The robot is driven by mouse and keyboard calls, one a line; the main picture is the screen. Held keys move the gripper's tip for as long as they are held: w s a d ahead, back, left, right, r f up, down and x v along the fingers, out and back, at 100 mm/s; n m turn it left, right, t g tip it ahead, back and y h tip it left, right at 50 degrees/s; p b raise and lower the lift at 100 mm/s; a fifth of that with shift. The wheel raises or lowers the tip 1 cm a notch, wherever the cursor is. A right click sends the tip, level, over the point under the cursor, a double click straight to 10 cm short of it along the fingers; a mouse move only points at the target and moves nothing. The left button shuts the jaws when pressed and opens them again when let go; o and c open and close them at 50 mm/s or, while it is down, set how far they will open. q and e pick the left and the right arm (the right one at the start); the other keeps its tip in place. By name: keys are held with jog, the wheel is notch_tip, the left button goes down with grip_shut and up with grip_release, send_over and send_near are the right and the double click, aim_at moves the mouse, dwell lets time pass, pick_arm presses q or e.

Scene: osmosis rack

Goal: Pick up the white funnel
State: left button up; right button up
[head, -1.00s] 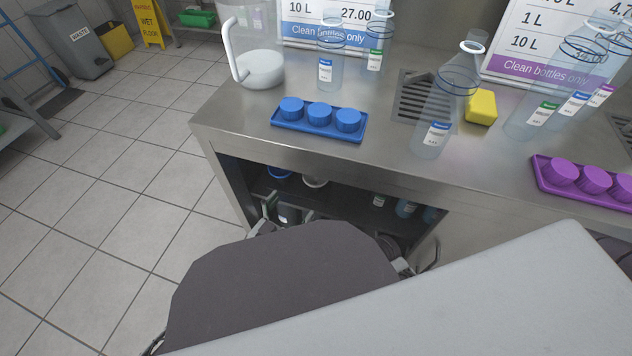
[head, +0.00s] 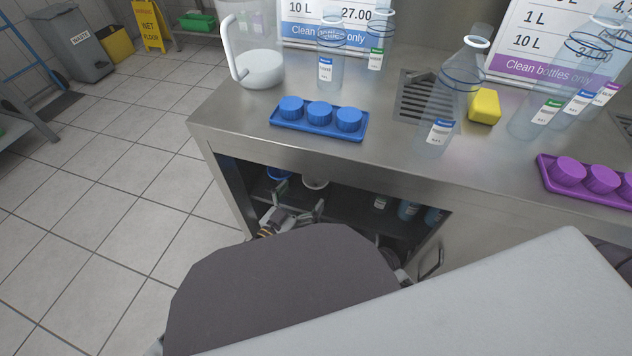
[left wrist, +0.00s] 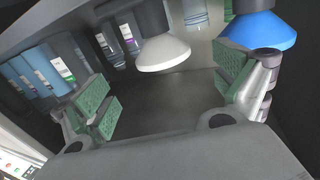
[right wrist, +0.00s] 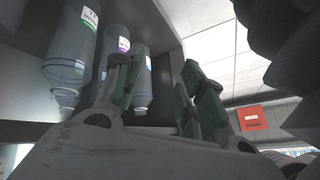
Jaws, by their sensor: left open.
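The white funnel (head: 316,183) is in the open cabinet under the counter. In the left wrist view the white funnel (left wrist: 163,54) has its wide rim toward me, ahead of the gap between my fingers. My left gripper (head: 301,200) is open at the cabinet opening, just short of the funnel and apart from it; its green-padded fingers (left wrist: 168,95) are spread with nothing between them. My right gripper (right wrist: 163,100) is open and empty in the right wrist view, near hanging bottles; its fingers are hidden in the head view.
A blue funnel (left wrist: 258,30) is close to the right of the white one, near a left finger. Several labelled bottles (left wrist: 40,72) are at the left in the left wrist view. The counter (head: 225,118) above bears a blue-capped tray (head: 318,131), a jug and flasks.

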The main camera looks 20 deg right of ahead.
aim_at(310, 187)
pick_arm(q)
jog(key=x, duration=0.2)
jog(key=shift+w+d+f+b, duration=0.1)
jog(key=shift+w+d+b, duration=0.2)
jog(key=shift+b, duration=0.1)
jog(key=shift+w+d, duration=0.25)
jog(key=shift+d, duration=0.1)
pick_arm(e)
jog(key=shift+s+a+f, duration=0.1)
jog(key=shift+s+f, duration=0.05)
jog(key=shift+f, duration=0.4)
jog(key=shift+s+f, duration=0.15)
jog(key=shift+f, duration=0.4)
jog(key=shift+w, duration=0.1)
pick_arm(q)
jog(key=shift+b+x, duration=0.9)
jog(key=shift+x, duration=0.2)
jog(key=shift+b+x, duration=0.65)
jog(key=shift+x, duration=0.6)
jog(key=shift+w+f, duration=0.1)
jog(key=shift+w, duration=0.2)
pick_arm(e)
jog(key=f, duration=0.2)
jog(key=shift+w+a+f+t+y, duration=0.15)
jog(key=shift+a+f+t+y, duration=0.15)
jog(key=shift+a+f+y, duration=0.1)
